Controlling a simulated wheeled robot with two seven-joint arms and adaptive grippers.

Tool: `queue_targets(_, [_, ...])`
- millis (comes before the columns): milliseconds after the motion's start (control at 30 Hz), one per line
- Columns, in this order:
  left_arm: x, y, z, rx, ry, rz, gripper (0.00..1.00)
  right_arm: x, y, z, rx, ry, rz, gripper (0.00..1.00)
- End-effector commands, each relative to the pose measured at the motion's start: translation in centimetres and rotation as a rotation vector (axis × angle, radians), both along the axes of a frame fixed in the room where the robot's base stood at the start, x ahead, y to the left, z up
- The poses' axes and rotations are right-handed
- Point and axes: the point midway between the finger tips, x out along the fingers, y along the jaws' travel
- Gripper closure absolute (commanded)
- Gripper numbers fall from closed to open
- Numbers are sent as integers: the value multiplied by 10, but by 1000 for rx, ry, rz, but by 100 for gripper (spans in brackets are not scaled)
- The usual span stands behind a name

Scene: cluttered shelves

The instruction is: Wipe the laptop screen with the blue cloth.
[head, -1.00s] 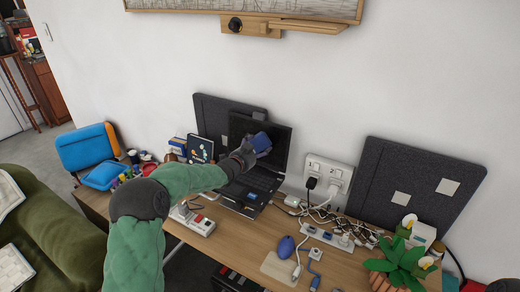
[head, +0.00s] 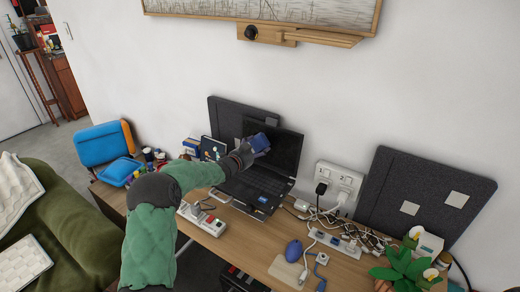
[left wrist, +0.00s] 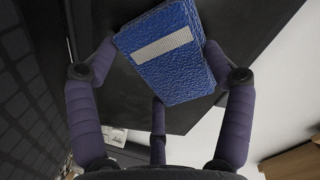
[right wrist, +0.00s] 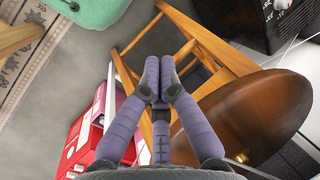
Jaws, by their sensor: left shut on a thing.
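The black laptop (head: 255,188) stands open on the wooden desk, its dark screen (head: 287,150) facing me. My left gripper (head: 246,152) is shut on the blue cloth (head: 260,142), a small block-like pad, in front of the screen's left-middle part. In the left wrist view the blue cloth (left wrist: 180,75) has a pale grey strip and sits between the fingers, with the dark screen (left wrist: 240,30) behind it. I cannot tell whether cloth and screen touch. My right gripper (right wrist: 158,85) shows only in the right wrist view, its fingers together and empty.
Power strips (head: 203,219), cables and a blue mouse (head: 293,251) lie on the desk (head: 255,250). A potted plant (head: 405,268) stands at the right front. Dark panels (head: 425,200) lean on the wall. A wooden stool (right wrist: 215,60) is below my right gripper.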

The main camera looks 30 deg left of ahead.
Motion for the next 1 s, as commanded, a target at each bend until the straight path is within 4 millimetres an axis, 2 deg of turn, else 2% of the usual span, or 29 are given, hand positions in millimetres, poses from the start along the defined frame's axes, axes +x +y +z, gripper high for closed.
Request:
queue_targets(200, [2, 11, 1, 1, 0, 0, 56, 0, 0, 8, 0, 0, 0, 100])
queue_targets(567, [0, 12, 0, 0, 0, 1, 56, 0, 0, 7, 0, 0, 0, 100])
queue_targets(1000, [-36, 15, 6, -1, 1, 1, 56, 0, 0, 4, 0, 0, 0, 100])
